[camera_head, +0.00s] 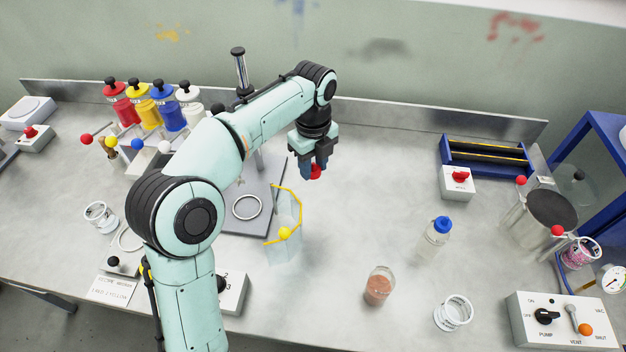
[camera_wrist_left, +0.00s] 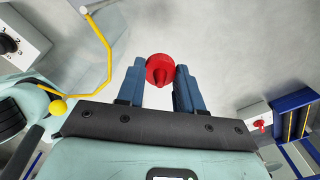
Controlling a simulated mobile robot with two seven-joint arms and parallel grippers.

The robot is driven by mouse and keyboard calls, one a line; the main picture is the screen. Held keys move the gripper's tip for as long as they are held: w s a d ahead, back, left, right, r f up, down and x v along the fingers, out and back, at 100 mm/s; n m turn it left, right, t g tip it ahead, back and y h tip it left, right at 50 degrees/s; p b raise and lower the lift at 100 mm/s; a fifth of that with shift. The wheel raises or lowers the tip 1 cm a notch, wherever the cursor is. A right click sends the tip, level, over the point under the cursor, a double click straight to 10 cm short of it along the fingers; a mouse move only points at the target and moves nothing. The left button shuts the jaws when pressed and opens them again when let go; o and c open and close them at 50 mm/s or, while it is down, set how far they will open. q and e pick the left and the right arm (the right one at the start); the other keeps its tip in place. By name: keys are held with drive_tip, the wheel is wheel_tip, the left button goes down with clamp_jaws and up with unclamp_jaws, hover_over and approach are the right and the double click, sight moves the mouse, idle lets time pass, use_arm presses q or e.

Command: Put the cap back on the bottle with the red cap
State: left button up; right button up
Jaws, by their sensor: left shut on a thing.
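My left gripper (camera_head: 315,170) is shut on a red cap (camera_head: 316,171) and holds it up above the middle of the bench. In the left wrist view the red cap (camera_wrist_left: 160,70) sits between the two blue fingertips of the gripper (camera_wrist_left: 161,85), and a narrower red part of it points back between the fingers. An open clear bottle with pinkish-red contents (camera_head: 378,289) stands upright on the bench, to the right of and nearer than the gripper. A clear bottle with a blue cap (camera_head: 436,236) stands behind it to the right. My right gripper is not in view.
A red-button box (camera_head: 458,183) and blue rack (camera_head: 487,158) stand behind. Bench between gripper and open bottle is clear.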

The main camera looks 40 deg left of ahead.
use_arm(q)
wheel_tip(320, 180, up, 6)
drive_tip(key=shift+f+p, duration=0.15)
drive_tip(key=shift+p, duration=0.45)
